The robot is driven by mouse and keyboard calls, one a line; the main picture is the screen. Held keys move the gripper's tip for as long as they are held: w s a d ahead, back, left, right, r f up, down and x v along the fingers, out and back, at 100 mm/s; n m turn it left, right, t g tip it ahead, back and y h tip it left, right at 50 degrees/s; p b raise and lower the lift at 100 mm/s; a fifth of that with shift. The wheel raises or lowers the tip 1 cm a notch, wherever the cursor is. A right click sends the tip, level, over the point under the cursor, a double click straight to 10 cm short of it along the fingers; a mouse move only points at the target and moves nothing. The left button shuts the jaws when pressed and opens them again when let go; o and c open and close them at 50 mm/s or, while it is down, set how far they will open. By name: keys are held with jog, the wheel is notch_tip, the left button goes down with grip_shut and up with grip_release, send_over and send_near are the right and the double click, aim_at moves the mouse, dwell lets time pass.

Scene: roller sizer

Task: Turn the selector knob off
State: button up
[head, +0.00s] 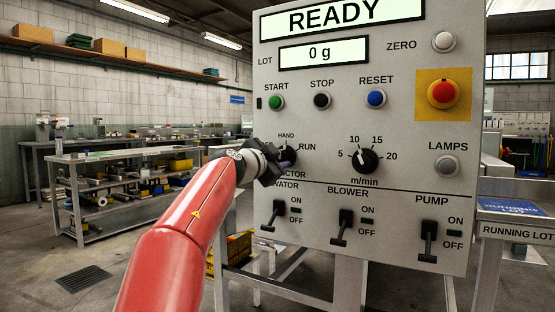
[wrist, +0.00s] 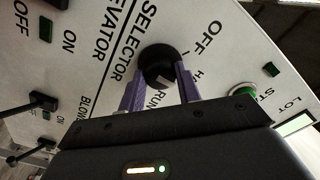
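The black selector knob (wrist: 157,62) is on the light grey control panel, beside the SELECTOR lettering. A pale mark on its lower edge lies by the RUN label in the wrist view. The OFF label (wrist: 208,38) is to the knob's upper right there, with the HAND label partly hidden below it. My gripper (wrist: 158,80) is at the knob, its two purple fingers spread apart, one on each side. I cannot tell whether they touch it. In the head view my gripper (head: 276,160) covers much of the knob (head: 289,156) and the OFF label.
START (head: 276,103), STOP and RESET buttons sit above, with a red emergency button (head: 443,93) at right. A speed knob (head: 363,159) is right of the selector. Elevator (head: 275,213), blower (head: 343,226) and pump (head: 428,240) levers project below. The display reads READY.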

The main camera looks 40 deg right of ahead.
jog(key=c, duration=0.4)
jog(key=shift+n+b, duration=0.3)
jog(key=n+b, duration=0.2)
jog(key=n, duration=0.2)
jog(key=shift+b, duration=0.3)
jog(key=n+b, duration=0.1)
jog(key=n, duration=0.2)
jog(key=shift+n, duration=0.4)
jog(key=shift+r+n, duration=0.15)
jog(key=shift+n, duration=1.55)
jog(key=o, duration=0.9)
jog(key=shift+b, duration=0.3)
